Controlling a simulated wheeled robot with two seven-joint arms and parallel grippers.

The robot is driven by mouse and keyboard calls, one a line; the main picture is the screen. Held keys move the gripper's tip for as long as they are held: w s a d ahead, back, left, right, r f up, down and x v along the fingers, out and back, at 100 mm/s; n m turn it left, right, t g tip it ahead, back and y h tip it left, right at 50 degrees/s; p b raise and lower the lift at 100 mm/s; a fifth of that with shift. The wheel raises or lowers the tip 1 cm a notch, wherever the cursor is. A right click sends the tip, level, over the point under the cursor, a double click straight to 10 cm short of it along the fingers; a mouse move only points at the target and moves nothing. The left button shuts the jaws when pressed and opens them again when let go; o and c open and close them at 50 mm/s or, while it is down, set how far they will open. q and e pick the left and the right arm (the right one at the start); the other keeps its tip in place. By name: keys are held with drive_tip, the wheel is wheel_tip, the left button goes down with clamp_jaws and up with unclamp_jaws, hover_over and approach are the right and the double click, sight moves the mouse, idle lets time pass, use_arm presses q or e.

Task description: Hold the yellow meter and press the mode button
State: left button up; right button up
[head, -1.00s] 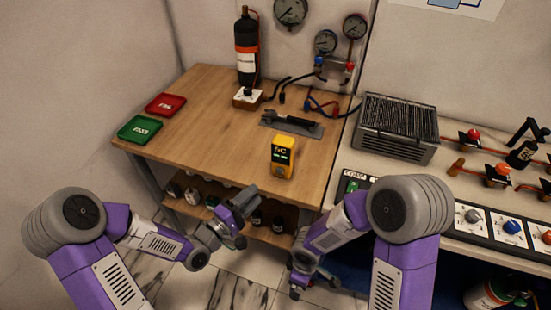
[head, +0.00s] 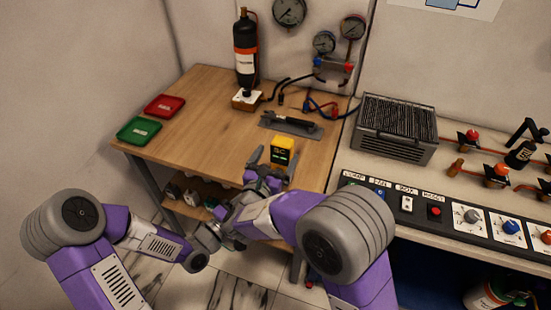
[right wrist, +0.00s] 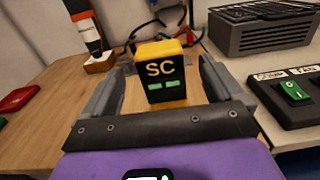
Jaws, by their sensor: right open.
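The yellow meter (head: 283,146) stands upright near the front edge of the wooden bench, with a dark face, yellow lettering and two green marks. It also shows in the right wrist view (right wrist: 164,70). My right gripper (head: 270,160) is open just in front of the meter. In the right wrist view its fingers (right wrist: 165,82) appear on either side of the meter, with gaps showing; I cannot tell how far they reach along it. My left gripper (head: 212,232) is low in front of the bench, partly covered by my right arm, and its jaws are unclear. I cannot make out the mode button.
The wooden bench (head: 197,102) holds a red tray (head: 166,104), a green tray (head: 139,130), a black bottle (head: 246,50) and a grey plate with a dark tool (head: 292,123) behind the meter. A control panel (head: 455,212) with switches and knobs is at right.

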sight(285, 140)
drive_tip(key=x, duration=0.7)
drive_tip(key=shift+w+d, duration=0.1)
drive_tip(key=shift+w, duration=0.15)
drive_tip(key=shift+c, duration=0.2)
drive_tip(key=c, duration=1.2)
use_arm(q)
clamp_jaws()
idle(0.5)
